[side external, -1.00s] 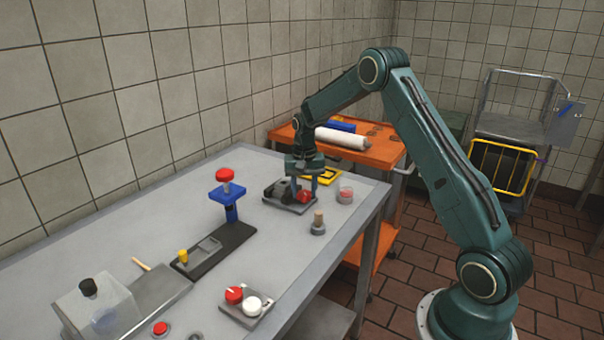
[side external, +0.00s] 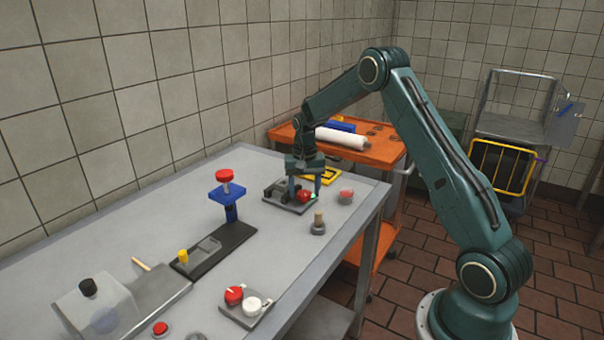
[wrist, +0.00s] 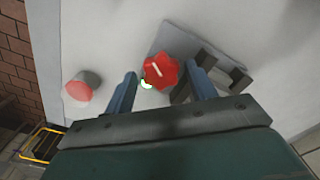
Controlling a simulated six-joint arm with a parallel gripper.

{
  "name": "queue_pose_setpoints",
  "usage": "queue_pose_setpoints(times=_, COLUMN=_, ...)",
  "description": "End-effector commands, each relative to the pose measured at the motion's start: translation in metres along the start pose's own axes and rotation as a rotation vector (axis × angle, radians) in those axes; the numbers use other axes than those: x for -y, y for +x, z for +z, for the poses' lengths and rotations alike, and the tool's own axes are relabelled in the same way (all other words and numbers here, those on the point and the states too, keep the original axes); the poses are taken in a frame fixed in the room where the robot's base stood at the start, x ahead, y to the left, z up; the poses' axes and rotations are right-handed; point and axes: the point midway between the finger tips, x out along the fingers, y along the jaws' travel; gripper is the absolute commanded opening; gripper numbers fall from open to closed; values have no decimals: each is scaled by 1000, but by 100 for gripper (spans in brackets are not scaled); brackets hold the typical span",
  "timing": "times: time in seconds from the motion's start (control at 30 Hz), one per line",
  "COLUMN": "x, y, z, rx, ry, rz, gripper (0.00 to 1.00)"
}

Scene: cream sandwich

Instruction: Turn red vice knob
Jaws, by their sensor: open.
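The red vice knob (side external: 304,196) is on the front of the dark vice (side external: 276,191), which sits on a grey plate at the far end of the table. In the wrist view the red knob (wrist: 160,71) is lobed, with a white line on its face. My gripper (side external: 305,193) points down over the knob. In the wrist view my gripper (wrist: 162,85) is open, one blue finger on each side of the knob. A gap shows on the left; the right finger is close to the knob, and I cannot tell if it touches.
A grey cylinder with a pale red top (side external: 345,195) stands just right of the vice. A small peg on a round base (side external: 318,223) stands in front. A blue stand with a red knob (side external: 226,190) is to the left. The table's right edge is near.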

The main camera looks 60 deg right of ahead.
Motion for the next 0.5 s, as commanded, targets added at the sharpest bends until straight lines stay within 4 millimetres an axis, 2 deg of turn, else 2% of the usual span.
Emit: queue_pose_setpoints(times=0.5, x=4, y=0, z=1, rx=-1, ry=-226, rz=-4, gripper=63)
